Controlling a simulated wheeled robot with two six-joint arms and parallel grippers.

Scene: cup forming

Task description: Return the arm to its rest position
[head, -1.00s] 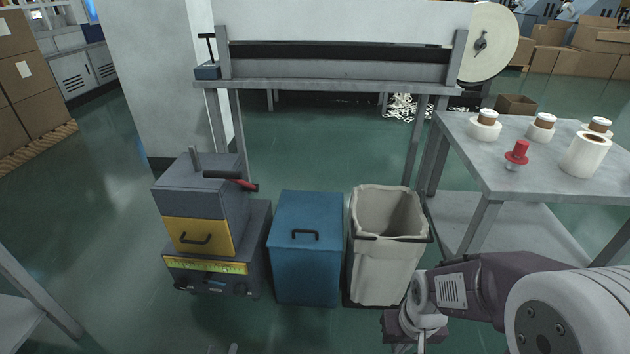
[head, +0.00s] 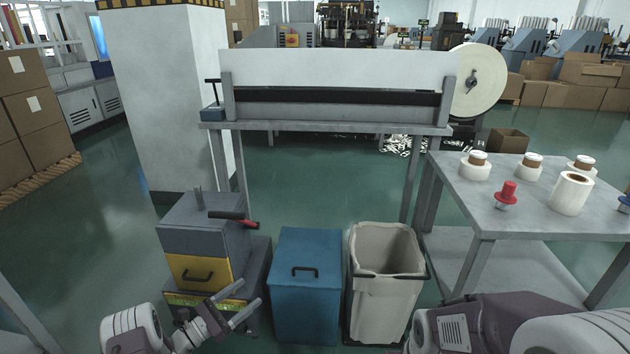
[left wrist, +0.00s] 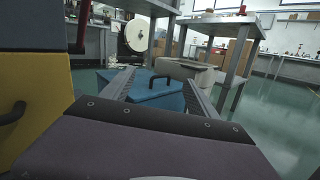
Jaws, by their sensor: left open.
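My left gripper (head: 249,293) is open and empty at the lower left of the head view. Its two fingers point up and to the right, in front of the yellow-drawer machine (head: 200,268) and left of the blue bin (head: 307,275). In the left wrist view its fingers (left wrist: 160,90) stand apart, with the blue bin's lid (left wrist: 145,88) showing between and beyond them. My right arm (head: 490,325) lies along the bottom right of the head view, below the grey table. Its gripper is out of the picture.
A lined waste bin (head: 385,285) stands right of the blue bin. The grey table (head: 520,215) at the right holds several white rolls (head: 571,194) and a red-handled tool (head: 507,196). A long press bench (head: 330,127) stands behind. Green floor between is clear.

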